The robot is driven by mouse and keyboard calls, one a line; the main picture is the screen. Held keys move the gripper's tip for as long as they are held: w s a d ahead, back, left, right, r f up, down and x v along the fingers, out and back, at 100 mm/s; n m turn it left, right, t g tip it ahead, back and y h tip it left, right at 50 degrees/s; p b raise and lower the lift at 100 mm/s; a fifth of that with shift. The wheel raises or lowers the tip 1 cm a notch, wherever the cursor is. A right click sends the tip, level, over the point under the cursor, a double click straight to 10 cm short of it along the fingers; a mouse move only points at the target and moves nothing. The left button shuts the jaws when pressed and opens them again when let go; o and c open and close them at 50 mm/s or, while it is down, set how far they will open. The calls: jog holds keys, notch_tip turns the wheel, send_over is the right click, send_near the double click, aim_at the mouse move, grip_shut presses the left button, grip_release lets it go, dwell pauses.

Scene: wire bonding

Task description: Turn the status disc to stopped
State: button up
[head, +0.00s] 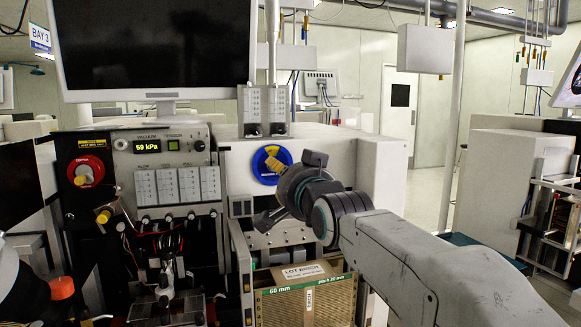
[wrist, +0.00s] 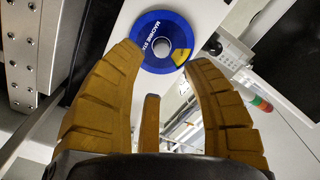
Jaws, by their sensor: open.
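The status disc (head: 260,164) is a blue round plate on the pale front panel of the machine, partly hidden behind my gripper in the head view. In the wrist view the disc (wrist: 148,27) shows white lettering, a yellow sector at its lower right and a pale round knob (wrist: 161,47) at its centre. My gripper (head: 275,164) is open in front of the disc. In the wrist view its ochre fingers (wrist: 160,62) spread below and to either side of the knob, with nothing between them. I cannot tell whether a fingertip touches the disc.
A monitor (head: 155,45) stands above. A labelled carton (head: 305,300) lies below my gripper. A stack light (wrist: 262,104) shows at right in the wrist view.

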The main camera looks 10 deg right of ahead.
jog(key=shift+a+n, duration=0.1)
jog(key=shift+n, duration=0.3)
jog(key=shift+p+x, duration=0.9)
jog(key=shift+x, duration=2.75)
jog(key=shift+c, duration=0.4)
grip_shut()
